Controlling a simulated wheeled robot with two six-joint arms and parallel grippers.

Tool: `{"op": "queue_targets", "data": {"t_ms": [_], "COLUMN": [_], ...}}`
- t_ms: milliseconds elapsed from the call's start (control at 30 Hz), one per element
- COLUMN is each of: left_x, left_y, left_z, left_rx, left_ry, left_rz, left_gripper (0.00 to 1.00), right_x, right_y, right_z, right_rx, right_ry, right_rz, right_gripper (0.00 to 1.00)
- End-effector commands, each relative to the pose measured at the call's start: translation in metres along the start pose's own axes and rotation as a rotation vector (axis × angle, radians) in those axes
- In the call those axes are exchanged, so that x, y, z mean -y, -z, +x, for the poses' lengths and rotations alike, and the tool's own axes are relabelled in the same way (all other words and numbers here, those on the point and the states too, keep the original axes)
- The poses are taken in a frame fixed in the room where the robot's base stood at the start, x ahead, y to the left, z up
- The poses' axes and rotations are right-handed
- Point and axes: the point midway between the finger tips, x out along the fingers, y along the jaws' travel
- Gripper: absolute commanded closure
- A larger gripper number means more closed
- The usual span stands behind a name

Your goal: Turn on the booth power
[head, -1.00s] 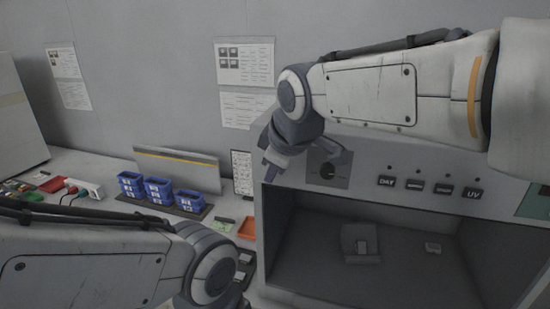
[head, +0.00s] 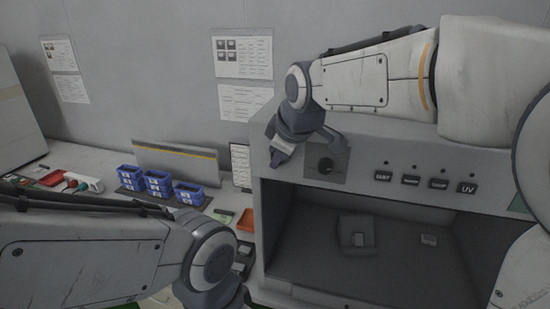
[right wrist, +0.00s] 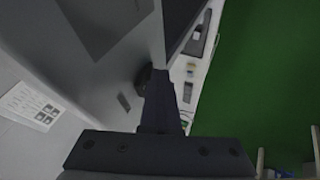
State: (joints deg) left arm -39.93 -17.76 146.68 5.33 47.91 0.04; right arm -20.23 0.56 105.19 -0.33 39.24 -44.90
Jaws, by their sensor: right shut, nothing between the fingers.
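The grey booth (head: 400,141) stands at the right, with an open, dark chamber below its front panel. A round black knob (head: 325,166) sits on a darker square plate at the panel's left. To its right is a row of dark buttons, including a UV button (head: 467,188). My right gripper (head: 281,158) is shut and empty, just left of the knob plate in the head view. In the right wrist view its shut fingers (right wrist: 160,112) partly cover a dark round part that looks like the knob (right wrist: 143,80). I cannot tell whether they touch. My left gripper's fingers are out of frame.
Blue bins (head: 158,183) stand on the bench at the left, before a low grey panel (head: 176,162). An orange tray (head: 246,220) lies beside the booth's left wall. A grey block (head: 356,234) and a small pale piece (head: 428,239) lie in the chamber.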

Motion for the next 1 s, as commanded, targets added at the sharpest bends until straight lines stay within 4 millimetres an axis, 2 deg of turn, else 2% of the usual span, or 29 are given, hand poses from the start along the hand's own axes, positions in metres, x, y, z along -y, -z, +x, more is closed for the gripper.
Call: {"op": "queue_targets", "data": {"t_ms": [367,733,867,1000], "left_x": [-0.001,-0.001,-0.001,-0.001], "left_y": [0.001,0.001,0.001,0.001], "left_z": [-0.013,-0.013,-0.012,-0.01], "left_rx": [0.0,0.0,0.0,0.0], "left_ry": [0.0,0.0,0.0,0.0], "left_rz": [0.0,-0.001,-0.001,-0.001], "left_gripper": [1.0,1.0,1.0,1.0], "right_x": [-0.007,-0.009,-0.004,0.01], "right_y": [0.007,0.007,0.008,0.007], "right_z": [-0.013,-0.014,-0.017,-0.026], "right_rx": [-0.001,-0.004,-0.004,-0.001], "right_ry": [-0.003,-0.007,-0.006,-0.004], "right_rz": [0.0,0.0,-0.001,0.002], "right_gripper": [1.0,1.0,1.0,1.0]}}
